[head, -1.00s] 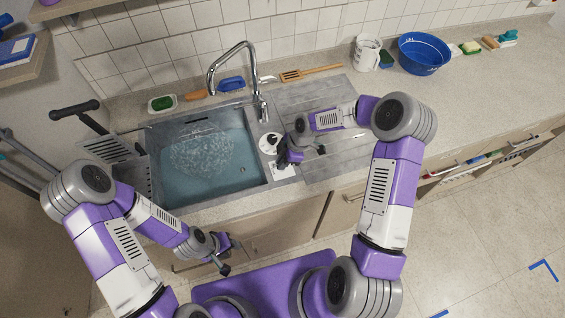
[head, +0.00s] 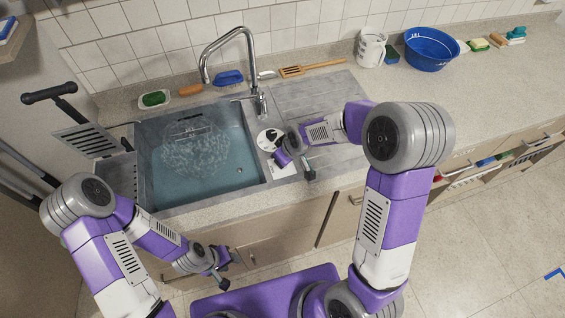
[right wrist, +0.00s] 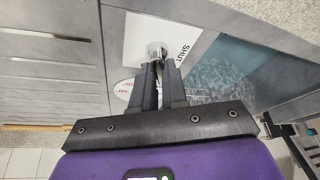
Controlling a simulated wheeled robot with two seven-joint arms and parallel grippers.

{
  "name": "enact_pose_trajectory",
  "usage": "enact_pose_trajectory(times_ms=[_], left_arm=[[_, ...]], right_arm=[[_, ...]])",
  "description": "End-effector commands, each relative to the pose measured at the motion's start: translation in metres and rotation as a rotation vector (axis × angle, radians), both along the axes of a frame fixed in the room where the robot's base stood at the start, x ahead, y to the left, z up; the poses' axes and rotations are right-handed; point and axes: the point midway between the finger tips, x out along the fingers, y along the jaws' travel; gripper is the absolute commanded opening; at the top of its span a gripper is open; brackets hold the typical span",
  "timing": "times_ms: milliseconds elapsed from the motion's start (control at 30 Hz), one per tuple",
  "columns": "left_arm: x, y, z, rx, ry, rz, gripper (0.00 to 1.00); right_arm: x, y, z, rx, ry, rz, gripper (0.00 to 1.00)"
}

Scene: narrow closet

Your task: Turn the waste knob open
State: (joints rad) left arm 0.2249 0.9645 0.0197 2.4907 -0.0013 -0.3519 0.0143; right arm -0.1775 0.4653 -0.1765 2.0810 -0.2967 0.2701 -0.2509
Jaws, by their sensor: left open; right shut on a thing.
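The waste knob (right wrist: 155,49) is a small round metal knob on a white plate (right wrist: 178,32) marked SHUT in the right wrist view. My right gripper (right wrist: 160,66) is shut on it, one dark finger on each side. In the head view the same white plate (head: 284,171) lies right of the sink basin, and my right gripper (head: 291,163) covers the knob. The sink basin (head: 140,150) holds water with ripples. My left gripper (head: 229,268) is open and empty, in front of the lower cabinet.
A white round dial (head: 268,138) sits just behind the plate. The curved metal tap (head: 243,30) stands behind the basin. A scrubber dish (head: 154,98), a blue brush (head: 229,78), a wooden spatula (head: 308,70), a white jug (head: 371,48) and a blue tub (head: 430,48) stand along the back.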

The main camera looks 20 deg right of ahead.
Motion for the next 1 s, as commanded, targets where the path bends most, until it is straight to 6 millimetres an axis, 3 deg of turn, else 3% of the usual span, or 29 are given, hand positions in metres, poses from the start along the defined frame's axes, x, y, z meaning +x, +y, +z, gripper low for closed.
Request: enact_pose_trajectory(times_ms=[133,500,1000], left_arm=[[0.0001,0.0000,-0.0106,0.000,0.000,0.000,0.43],[0.0000,0.0000,-0.0141,0.000,0.000,0.000,0.43],[0.0000,-0.0001,-0.0142,0.000,0.000,0.000,0.43]], right_arm=[[0.0003,0.0027,-0.0001,-0.001,-0.005,-0.124,0.00],[0.0005,0.0021,0.0014,0.000,-0.003,-0.377,0.00],[0.0005,0.0010,0.0011,0.002,-0.001,-0.480,0.00]])
